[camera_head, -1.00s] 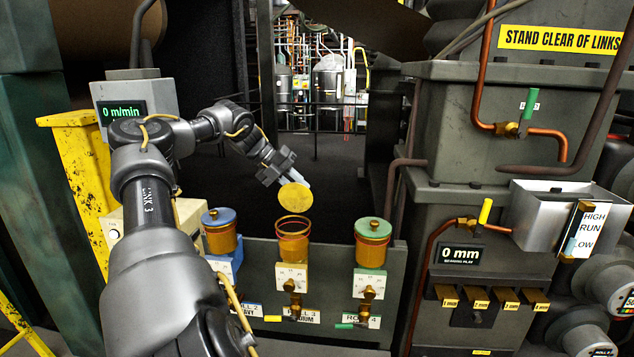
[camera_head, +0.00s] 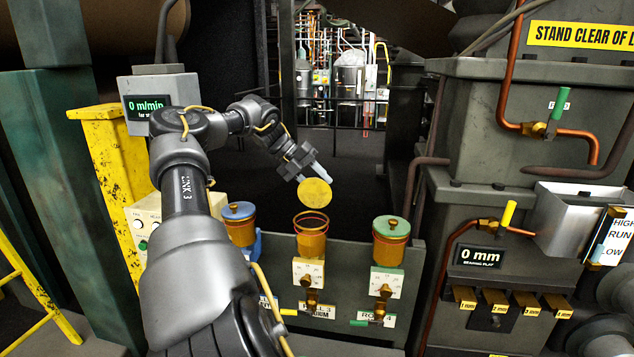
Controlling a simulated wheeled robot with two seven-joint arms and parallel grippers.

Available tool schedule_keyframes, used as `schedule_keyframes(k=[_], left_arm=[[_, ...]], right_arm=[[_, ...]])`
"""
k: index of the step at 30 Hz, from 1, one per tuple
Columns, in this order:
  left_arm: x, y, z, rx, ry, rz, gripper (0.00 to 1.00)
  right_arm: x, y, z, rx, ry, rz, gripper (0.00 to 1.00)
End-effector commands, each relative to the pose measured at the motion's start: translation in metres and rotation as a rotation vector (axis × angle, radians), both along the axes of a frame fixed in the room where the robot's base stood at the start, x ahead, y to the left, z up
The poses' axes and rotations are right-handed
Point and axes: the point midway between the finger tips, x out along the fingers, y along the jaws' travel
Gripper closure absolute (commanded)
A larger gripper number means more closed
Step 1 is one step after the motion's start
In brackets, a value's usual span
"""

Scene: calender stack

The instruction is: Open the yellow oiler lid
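The yellow oiler (camera_head: 311,242) is an open amber cup with a bare rim, the middle one of three on a grey panel. Its round yellow lid (camera_head: 315,193) is off the cup, tilted with a flat face towards me, just above the rim and apart from it. My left gripper (camera_head: 319,174) reaches in from the upper left, its pale fingers at the lid's upper edge. It appears shut on the lid; the exact contact is hidden behind the disc. My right gripper is not in view.
A blue-lidded oiler (camera_head: 240,225) stands left and a green-lidded oiler (camera_head: 391,241) right, both closed. A yellow post (camera_head: 115,180) and grey display box (camera_head: 160,97) stand left. Grey machinery with copper pipes (camera_head: 507,80) fills the right. Dark open floor lies behind the oilers.

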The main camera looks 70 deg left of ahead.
Motion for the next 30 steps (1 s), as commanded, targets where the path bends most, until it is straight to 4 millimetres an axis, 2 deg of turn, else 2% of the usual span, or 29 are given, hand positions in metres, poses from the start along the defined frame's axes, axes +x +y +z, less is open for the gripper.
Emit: schedule_keyframes(k=[8, 21, 30], left_arm=[[-0.01, 0.007, 0.009, 0.003, 0.002, 0.003, 0.59], [-0.057, 0.035, 0.066, 0.002, 0.002, 0.002, 0.59], [-0.065, 0.039, 0.076, 0.0, 0.0, -0.001, 0.59]], right_arm=[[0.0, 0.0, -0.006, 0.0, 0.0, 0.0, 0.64], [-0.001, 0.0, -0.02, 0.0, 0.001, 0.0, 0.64], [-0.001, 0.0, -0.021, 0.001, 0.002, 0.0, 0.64]])
